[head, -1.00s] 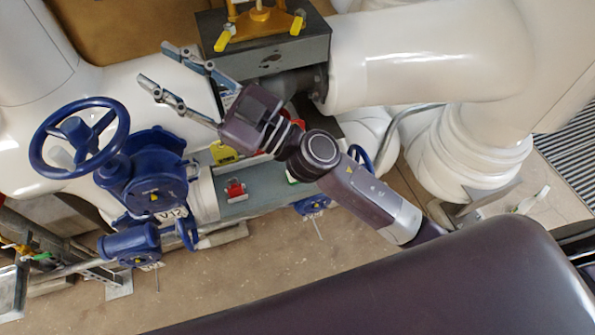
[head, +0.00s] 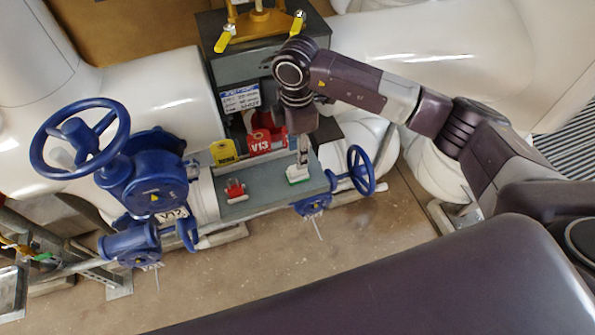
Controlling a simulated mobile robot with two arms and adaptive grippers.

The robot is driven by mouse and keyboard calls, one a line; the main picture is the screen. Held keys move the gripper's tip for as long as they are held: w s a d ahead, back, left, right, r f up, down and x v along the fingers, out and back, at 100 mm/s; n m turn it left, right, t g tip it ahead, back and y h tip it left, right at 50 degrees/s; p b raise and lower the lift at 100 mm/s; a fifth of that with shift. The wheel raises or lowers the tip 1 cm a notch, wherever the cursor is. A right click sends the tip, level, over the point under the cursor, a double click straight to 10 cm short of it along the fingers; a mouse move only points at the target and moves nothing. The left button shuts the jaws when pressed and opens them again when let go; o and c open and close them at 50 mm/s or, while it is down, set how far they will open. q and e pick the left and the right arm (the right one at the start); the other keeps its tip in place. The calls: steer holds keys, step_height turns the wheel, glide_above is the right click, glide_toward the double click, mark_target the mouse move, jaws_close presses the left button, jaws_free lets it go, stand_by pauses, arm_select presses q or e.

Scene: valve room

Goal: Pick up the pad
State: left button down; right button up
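The pad (head: 298,176) looks like a small white and green block. It lies near the right end of the narrow grey-green shelf (head: 265,199). My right gripper (head: 302,163) points down from above, with its fingers directly over the pad and hiding part of its far side. The fingers show nearly edge-on, so I cannot tell whether they are open or shut, or whether they touch the pad. My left gripper is not in view.
A red padlock (head: 235,189) lies on the shelf to the left. A red V13 tag (head: 261,144), a yellow tag (head: 223,151) and a white label (head: 240,98) stand behind. A blue handwheel (head: 361,170) is close on the right. A large blue valve (head: 148,178) stands left.

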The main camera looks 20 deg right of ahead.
mark_target(297, 172)
steer(key=f+p, duration=0.1)
steer(key=f, duration=0.1)
steer(key=f+p, duration=0.1)
steer(key=f, duration=0.2)
steer(key=shift+s+f, duration=0.2)
steer(key=shift+f, duration=0.65)
jaws_close()
